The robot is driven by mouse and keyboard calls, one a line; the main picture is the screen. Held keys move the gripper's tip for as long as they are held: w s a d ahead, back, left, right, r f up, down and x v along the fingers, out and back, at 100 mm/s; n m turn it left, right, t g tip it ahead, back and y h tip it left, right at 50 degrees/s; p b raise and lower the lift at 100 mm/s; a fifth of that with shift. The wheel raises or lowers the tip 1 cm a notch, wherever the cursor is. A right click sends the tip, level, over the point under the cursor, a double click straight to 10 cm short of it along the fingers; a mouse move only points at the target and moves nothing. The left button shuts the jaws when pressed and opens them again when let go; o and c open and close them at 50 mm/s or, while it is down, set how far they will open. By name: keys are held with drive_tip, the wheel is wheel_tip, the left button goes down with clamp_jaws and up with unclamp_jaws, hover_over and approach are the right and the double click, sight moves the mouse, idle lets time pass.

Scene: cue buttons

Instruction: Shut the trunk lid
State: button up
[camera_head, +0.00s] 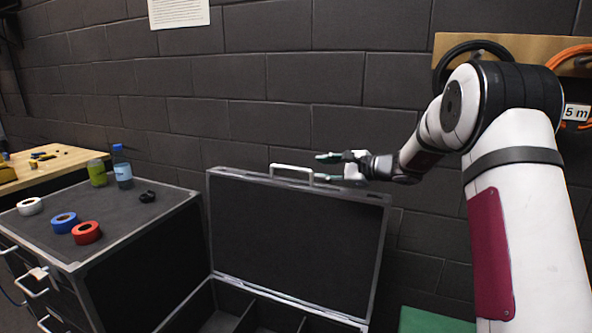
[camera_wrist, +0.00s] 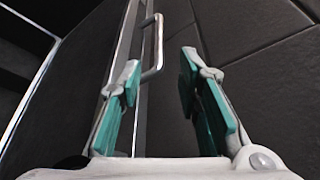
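The trunk lid (camera_head: 298,240) stands raised and open, nearly upright against the dark wall, in the head view. A light metal handle (camera_head: 291,172) is on its top edge. My gripper (camera_head: 322,168) is at that top edge, near the right end of the handle. In the wrist view my gripper (camera_wrist: 160,85) is open, with its two teal finger pads apart. The handle (camera_wrist: 153,45) shows between and beyond the fingertips there, closer to the left finger. I cannot tell if a finger touches it. The trunk's open box (camera_head: 235,312) with dividers shows below the lid.
A green thing (camera_head: 435,321) is at the lower right. The wall is close behind the lid.

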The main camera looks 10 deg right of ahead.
sight(298, 169)
drive_tip(key=x, duration=1.2)
drive_tip(key=shift+a+f, duration=0.1)
clamp_jaws()
